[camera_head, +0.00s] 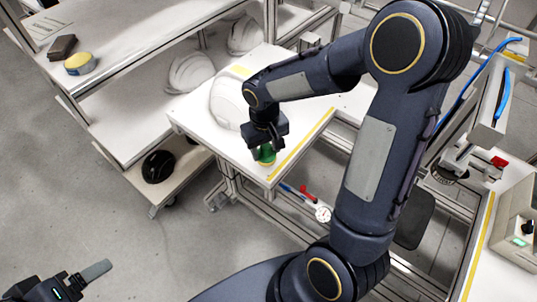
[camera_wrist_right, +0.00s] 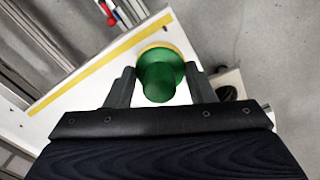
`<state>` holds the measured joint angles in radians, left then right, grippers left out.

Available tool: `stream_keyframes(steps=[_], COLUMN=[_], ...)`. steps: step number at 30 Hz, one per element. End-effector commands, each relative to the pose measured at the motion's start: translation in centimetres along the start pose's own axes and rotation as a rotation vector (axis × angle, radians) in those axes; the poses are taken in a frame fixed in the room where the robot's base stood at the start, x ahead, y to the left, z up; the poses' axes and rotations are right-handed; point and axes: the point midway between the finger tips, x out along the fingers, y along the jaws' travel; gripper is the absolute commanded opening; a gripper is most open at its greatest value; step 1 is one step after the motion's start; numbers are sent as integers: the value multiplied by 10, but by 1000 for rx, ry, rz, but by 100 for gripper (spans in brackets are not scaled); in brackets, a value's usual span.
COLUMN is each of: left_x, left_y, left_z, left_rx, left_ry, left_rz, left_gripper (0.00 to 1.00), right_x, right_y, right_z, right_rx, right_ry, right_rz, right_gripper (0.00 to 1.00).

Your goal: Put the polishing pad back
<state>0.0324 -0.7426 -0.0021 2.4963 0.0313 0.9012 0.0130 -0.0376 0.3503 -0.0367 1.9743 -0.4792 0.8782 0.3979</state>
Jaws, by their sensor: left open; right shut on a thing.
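The polishing pad (camera_head: 266,155) is green with a yellowish rim at its bottom. It is at the front corner of the white table (camera_head: 205,125), under my right gripper (camera_head: 263,143). In the right wrist view the pad (camera_wrist_right: 158,80) sits between the two fingers of my right gripper (camera_wrist_right: 160,74), which is shut on its green body. I cannot tell whether the pad touches the table top. My left gripper (camera_head: 88,278) is open and empty, low at the left over the grey floor, only partly in view.
White helmet shells stand on the table (camera_head: 228,102) and shelf (camera_head: 188,72). A black helmet (camera_head: 158,166) is on the low shelf. A brown block (camera_head: 62,47) and a yellow-and-blue round object (camera_head: 79,63) are on the upper shelf. A yellow strip (camera_head: 302,143) edges the table.

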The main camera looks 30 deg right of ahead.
Motion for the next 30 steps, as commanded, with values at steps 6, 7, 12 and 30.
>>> stream_keyframes(steps=[6,7,12,30], left_x=[0,0,0,2], left_y=[0,0,0,-1], left_z=[0,0,0,1], left_rx=[0,0,0,0], left_ry=[0,0,0,0], left_rz=[0,0,0,0], left_gripper=[81,81,81,81], right_x=[31,34,38,40], right_y=[6,6,6,6], right_z=[2,1,1,1], right_rx=[1,1,2,2], right_ry=[-6,-5,-1,-1], right_rz=[2,1,0,0], right_gripper=[28,28,28,71])
